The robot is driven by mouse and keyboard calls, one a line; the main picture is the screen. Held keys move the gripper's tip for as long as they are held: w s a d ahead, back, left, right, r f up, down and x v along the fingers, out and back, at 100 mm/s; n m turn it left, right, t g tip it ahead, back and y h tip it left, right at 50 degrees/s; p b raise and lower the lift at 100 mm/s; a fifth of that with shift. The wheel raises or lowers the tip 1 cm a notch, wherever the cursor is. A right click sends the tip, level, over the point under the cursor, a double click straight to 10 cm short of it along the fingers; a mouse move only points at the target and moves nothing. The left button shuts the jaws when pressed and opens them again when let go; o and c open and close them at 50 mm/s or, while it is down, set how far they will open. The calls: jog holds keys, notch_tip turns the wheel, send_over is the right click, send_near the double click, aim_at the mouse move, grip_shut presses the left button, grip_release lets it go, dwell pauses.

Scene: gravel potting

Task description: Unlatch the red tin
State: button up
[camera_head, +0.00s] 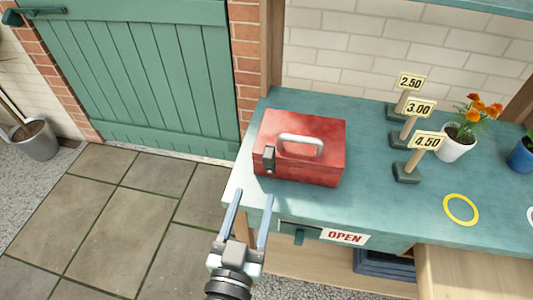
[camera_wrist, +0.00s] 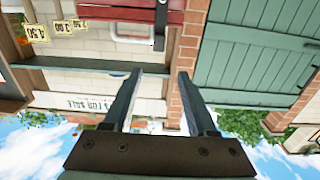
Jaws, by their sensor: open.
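The red tin (camera_head: 325,165) stands on the green counter, near its left end, with its lid down. A pale handle (camera_head: 318,146) is on top of it. A dark grey latch (camera_head: 268,158) sits at its left front edge. In the wrist view, which is upside down, the tin (camera_wrist: 95,14) is at the top edge, with the latch (camera_wrist: 161,16) beside the handle (camera_wrist: 120,38). My gripper (camera_head: 253,195) is open and empty, its two long fingers apart, in front of the tin and below the latch. The fingers also show in the wrist view (camera_wrist: 160,72).
The green counter (camera_head: 367,204) holds price signs (camera_head: 419,108), a white pot of orange flowers (camera_head: 455,143), a blue pot (camera_head: 523,155) and a yellow ring (camera_head: 460,210). An OPEN sign (camera_head: 344,237) hangs at the front edge. A green door (camera_head: 140,80) stands left.

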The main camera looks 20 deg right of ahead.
aim_at(267, 159)
jog(key=p+x, duration=0.2)
jog(key=x, duration=0.4)
jog(key=p+x, duration=0.2)
jog(key=x, duration=0.4)
jog(key=shift+w+d+f, duration=0.1)
jog(key=shift+d+f, duration=0.1)
jog(key=shift+d, duration=0.1)
grip_shut()
dwell(0.9)
